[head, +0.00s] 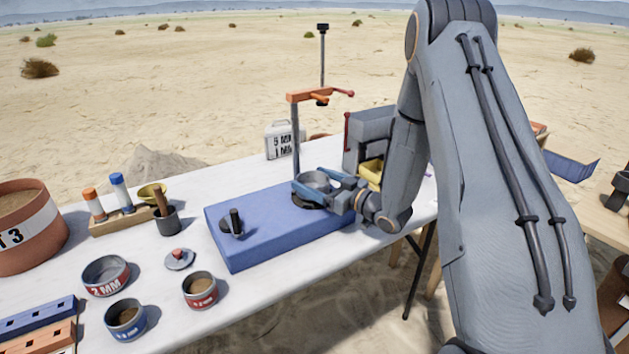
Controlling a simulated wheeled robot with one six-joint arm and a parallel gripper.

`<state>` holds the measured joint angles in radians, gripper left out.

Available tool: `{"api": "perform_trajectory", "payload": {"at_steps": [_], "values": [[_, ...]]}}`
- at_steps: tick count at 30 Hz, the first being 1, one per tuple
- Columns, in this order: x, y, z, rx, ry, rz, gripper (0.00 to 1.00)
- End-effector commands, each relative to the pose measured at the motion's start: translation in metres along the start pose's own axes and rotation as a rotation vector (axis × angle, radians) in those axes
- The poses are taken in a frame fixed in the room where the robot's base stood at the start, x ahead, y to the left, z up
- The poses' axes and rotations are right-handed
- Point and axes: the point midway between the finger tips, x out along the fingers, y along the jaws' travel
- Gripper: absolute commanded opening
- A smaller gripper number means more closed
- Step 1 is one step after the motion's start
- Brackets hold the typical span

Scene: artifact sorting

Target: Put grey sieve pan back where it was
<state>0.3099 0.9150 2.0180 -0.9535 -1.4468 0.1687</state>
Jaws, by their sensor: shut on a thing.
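The grey sieve pan (315,178) is a small round open pan, roughly upright, above the right part of the blue box-like base (270,240). My gripper (317,186) has blue fingers and reaches in from the right, shut on the pan. A dark round plate (305,202) shows just under the pan. I cannot tell whether the pan touches it. On the front left, a grey pan with a red "2 MM" label (106,286), a pan with a blue label (126,330) and another with a red label (200,299) stand on the white table, the last two holding brown material.
A post with an orange arm (313,96) rises close behind the pan. A black knob (235,222) stands on the base's left. A lid with a red knob (180,259), a dark cup (168,221) and a bottle rack (125,219) stand left. The table (235,310) is clear in front.

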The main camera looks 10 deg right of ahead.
Motion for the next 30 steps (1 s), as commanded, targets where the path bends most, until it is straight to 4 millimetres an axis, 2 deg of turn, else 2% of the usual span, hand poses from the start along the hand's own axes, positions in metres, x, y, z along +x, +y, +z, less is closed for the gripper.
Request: {"api": "perform_trajectory", "payload": {"at_steps": [6,7,10,22,26,30], "values": [[0.000,0.000,0.004,0.000,0.000,0.000,0.49],[0.000,0.000,0.005,0.000,0.000,0.000,0.80],[0.000,0.000,0.004,0.000,0.000,0.000,0.96],[-0.001,0.000,-0.002,0.000,-0.001,0.001,0.97],[-0.020,0.001,0.001,0.001,-0.002,0.003,0.97],[-0.049,0.002,0.001,0.002,-0.001,0.005,0.97]]}}
